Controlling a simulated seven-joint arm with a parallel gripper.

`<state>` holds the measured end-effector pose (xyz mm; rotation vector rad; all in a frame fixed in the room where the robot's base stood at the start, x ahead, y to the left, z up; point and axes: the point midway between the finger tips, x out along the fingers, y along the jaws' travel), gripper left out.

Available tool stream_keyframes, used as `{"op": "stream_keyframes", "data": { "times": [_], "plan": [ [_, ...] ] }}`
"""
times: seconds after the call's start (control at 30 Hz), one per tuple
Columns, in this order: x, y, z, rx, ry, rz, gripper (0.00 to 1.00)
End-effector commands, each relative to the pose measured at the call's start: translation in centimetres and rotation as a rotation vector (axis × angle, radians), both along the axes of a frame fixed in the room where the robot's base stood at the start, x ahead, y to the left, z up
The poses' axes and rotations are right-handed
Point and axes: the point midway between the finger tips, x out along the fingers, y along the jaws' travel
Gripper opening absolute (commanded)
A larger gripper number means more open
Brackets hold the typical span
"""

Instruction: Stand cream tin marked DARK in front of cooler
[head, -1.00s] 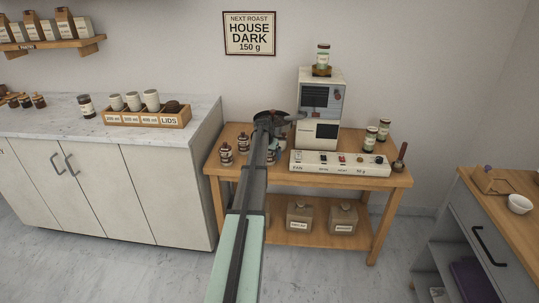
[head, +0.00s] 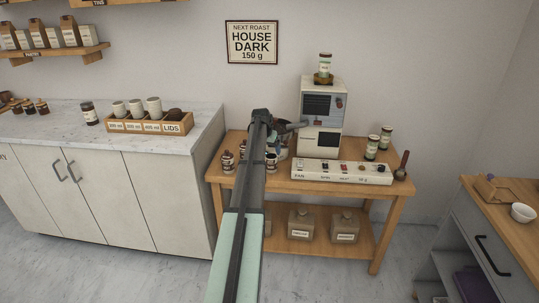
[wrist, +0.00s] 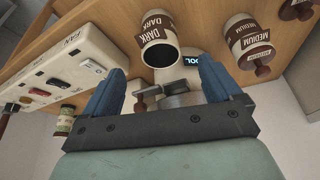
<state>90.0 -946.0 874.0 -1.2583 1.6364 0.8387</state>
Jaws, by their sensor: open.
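The cream tin marked DARK (wrist: 160,24) has a brown label band and shows its dark round end to the wrist camera. It is beyond my gripper (wrist: 160,66), roughly in line with the gap between the blue fingers. The fingers are open and no tin is between them. In the head view my arm's end is over the left part of the wooden cart (head: 300,184) and hides part of the cart top. A tin stands beside my arm (head: 271,161); its marking is too small to read there. I cannot tell for certain which part is the cooler.
Two MEDIUM tins (wrist: 250,38) are right of the DARK tin. A white FAN panel (head: 340,173) lies along the cart front, before the white machine (head: 321,120). A small device with a lit display (wrist: 193,61) is close beyond the fingers. Two jars (head: 372,150) stand at right.

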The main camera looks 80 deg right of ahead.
Motion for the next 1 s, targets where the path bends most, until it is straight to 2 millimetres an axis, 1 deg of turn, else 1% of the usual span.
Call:
{"op": "stream_keyframes", "data": {
  "times": [0.03,0.13,0.37,0.47,0.53,0.57,0.67,0.7,0.77,0.8,0.87,0.9,0.97,1.0],
  "plan": [
    [0.1,0.2,0.5,-0.001,0.0,0.0,0.92],
    [0.1,0.4,1.0,0.0,0.0,0.0,0.92],
    [0.1,0.5,1.3,0.0,0.0,0.0,0.92],
    [0.8,0.8,0.9,0.005,0.0,0.008,0.92],
    [2.2,1.5,-0.2,0.016,0.001,0.027,0.92],
    [3.2,1.9,-0.8,0.022,0.002,0.04,0.92],
    [7.6,4.2,-3.9,0.055,0.006,0.1,0.92],
    [9.7,5.4,-5.4,0.072,0.007,0.13,0.92],
    [13.0,7.5,-7.8,0.098,0.012,0.179,0.92],
    [15.1,9.0,-9.4,0.117,0.016,0.211,0.92],
    [18.1,11.4,-11.7,0.143,0.022,0.26,0.92],
    [20.1,13.1,-13.1,0.159,0.026,0.292,0.92],
    [22.8,15.7,-15.2,0.185,0.034,0.34,0.92],
    [24.5,17.5,-16.7,0.203,0.039,0.373,0.92]
  ]
}}
